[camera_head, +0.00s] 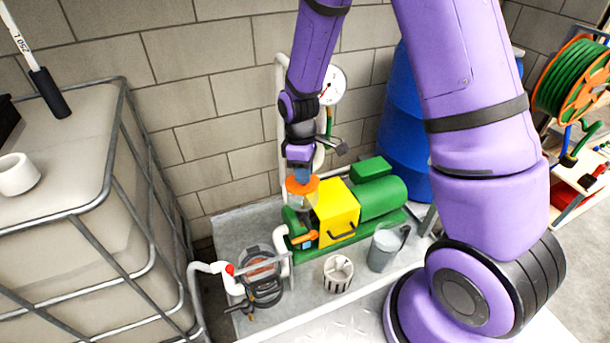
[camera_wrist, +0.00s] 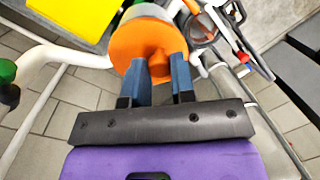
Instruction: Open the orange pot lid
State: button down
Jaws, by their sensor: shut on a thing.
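The orange pot lid (camera_head: 302,187) sits on top of a clear pot at the left end of the green pump (camera_head: 378,196). My gripper (camera_head: 302,172) comes down on it from above. In the wrist view the lid (camera_wrist: 150,46) is a round orange disc with a raised knob in its middle. The two blue fingers of my gripper (camera_wrist: 161,72) are shut on that knob, one on each side. Part of the pot shows beyond the lid in the wrist view. The head view does not show clearly whether the lid is seated or lifted.
A yellow box (camera_head: 337,212) with a dark handle stands right beside the pot. A white basket (camera_head: 338,273) and a grey pitcher (camera_head: 384,248) stand in front. A round dark strainer housing (camera_head: 262,277) is at front left. A caged tank (camera_head: 60,200) fills the left; a blue barrel (camera_head: 402,125) stands behind.

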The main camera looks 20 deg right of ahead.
jog(key=w+g, duration=0.1)
jog(key=w+r+g, duration=0.1)
jog(key=g, duration=0.1)
jog(key=w+g, duration=0.1)
jog(key=shift+r, duration=0.4)
jog(key=shift+w+r+g, duration=0.2)
jog(key=shift+w+g, duration=0.6)
jog(key=shift+g, duration=0.45)
jog(key=shift+w+r+g, duration=0.15)
jog(key=shift+w+g, duration=0.65)
jog(key=shift+g, duration=0.45)
